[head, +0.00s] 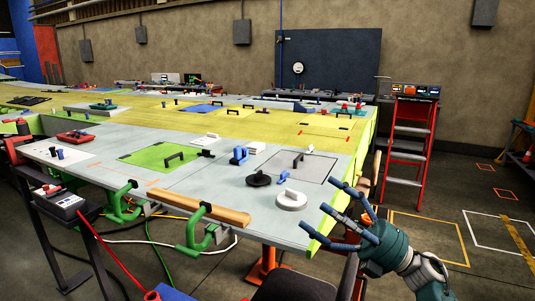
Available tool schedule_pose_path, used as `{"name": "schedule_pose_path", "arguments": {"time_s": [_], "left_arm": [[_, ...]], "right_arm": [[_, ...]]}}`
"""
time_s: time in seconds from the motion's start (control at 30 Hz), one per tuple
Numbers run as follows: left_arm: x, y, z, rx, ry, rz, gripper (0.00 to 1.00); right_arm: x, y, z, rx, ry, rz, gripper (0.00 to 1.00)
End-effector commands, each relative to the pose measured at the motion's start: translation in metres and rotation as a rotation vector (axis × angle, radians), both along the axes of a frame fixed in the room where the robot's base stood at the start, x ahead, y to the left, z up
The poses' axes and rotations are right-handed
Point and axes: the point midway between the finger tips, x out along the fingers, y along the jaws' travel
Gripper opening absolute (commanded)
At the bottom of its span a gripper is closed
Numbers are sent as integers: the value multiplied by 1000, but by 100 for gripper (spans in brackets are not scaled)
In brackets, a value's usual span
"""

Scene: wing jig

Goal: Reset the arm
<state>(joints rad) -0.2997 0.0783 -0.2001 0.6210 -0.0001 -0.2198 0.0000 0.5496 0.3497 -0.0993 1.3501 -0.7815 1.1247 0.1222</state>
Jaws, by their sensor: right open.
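My right gripper (352,222) is at the lower right, beside the right end of the wing panel (250,212). Its blue fingers are spread open and nothing is between them. It is in front of the green edge of the wing and looks apart from the objects on it. My right arm comes in from the lower right corner. My left gripper and left arm are not in view.
A white round piece (291,200) and a black round piece (258,180) lie on the wing near my gripper. A red stepladder (410,150) stands behind. Green clamps (190,230) jut from the near edge. Floor at right is mostly clear.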

Motion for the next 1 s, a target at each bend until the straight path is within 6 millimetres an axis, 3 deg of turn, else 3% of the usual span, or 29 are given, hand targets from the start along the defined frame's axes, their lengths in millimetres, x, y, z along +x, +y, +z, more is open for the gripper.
{"name": "schedule_pose_path", "arguments": {"time_s": [0.1, 0.17, 0.3, 0.37, 0.5, 0.6, 0.87, 1.0], "left_arm": [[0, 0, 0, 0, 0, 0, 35], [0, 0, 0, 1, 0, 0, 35], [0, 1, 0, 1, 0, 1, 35], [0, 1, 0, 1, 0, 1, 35], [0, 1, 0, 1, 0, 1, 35], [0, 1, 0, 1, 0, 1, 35], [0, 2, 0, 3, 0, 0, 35], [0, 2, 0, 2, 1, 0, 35]], "right_arm": [[62, -58, 31, 239, 136, -220, 96], [91, -93, 34, 353, 228, -325, 96], [144, -163, 10, 564, 463, -523, 96], [158, -185, -9, 630, 564, -587, 96], [181, -221, -60, 742, 796, -704, 96], [188, -235, -101, 797, 964, -768, 96], [169, -228, -239, 757, 1157, -852, 96], [143, -221, -328, 726, 1284, -906, 96]]}}
